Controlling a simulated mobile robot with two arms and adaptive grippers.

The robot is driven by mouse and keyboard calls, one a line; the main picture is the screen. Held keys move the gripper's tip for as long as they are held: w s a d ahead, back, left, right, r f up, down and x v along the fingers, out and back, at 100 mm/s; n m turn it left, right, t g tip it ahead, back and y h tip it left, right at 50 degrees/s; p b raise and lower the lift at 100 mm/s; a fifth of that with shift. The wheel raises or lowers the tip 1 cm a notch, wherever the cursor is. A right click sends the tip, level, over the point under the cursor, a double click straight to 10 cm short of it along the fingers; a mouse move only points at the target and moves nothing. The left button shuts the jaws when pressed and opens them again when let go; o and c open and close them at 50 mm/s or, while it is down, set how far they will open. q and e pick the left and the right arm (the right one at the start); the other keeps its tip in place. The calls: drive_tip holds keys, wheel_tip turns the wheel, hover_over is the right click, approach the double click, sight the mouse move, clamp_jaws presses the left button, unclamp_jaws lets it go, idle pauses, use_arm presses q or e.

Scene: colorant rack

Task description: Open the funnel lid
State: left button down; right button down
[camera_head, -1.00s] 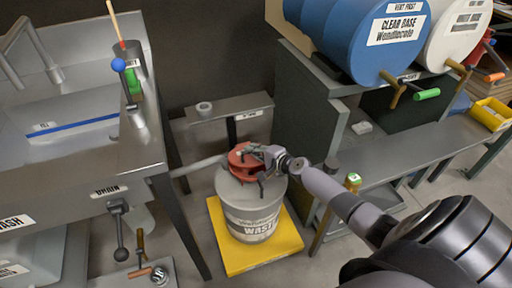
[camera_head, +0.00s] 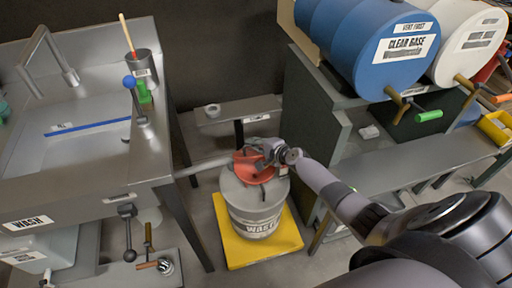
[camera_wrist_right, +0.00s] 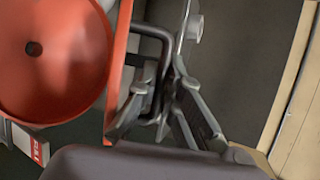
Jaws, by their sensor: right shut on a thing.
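The red funnel (camera_head: 254,172) sits on top of the grey waste drum (camera_head: 256,208) in the middle of the head view. In the right wrist view its red bowl (camera_wrist_right: 55,60), with a dark hole, shows open from above. A red strip beside the bowl looks like the funnel lid (camera_wrist_right: 121,65) seen nearly edge-on. A dark bent handle (camera_wrist_right: 152,34) stands out from the lid. My right gripper (camera_head: 263,150) is at the funnel's upper edge, and its fingers (camera_wrist_right: 163,98) are shut on this handle. Part of the handle is hidden between the fingers. My left gripper is out of view.
The drum stands on a yellow platform (camera_head: 272,246). A steel sink (camera_head: 85,135) is close on the left, with a grey pipe (camera_head: 205,166) reaching toward the drum. A low shelf (camera_head: 236,111) lies behind. A blue barrel (camera_head: 365,45) and a bench (camera_head: 430,158) are on the right.

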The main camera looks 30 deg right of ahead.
drive_tip(key=shift+w+d+r, duration=0.15)
drive_tip(key=shift+w+r, duration=0.1)
idle(0.3)
drive_tip(key=c, duration=2)
unclamp_jaws()
drive_tip(key=shift+s+d+r, duration=0.1)
drive_tip(key=shift+s+r, duration=0.05)
drive_tip(key=shift+s, duration=0.4)
drive_tip(key=v, duration=1.1)
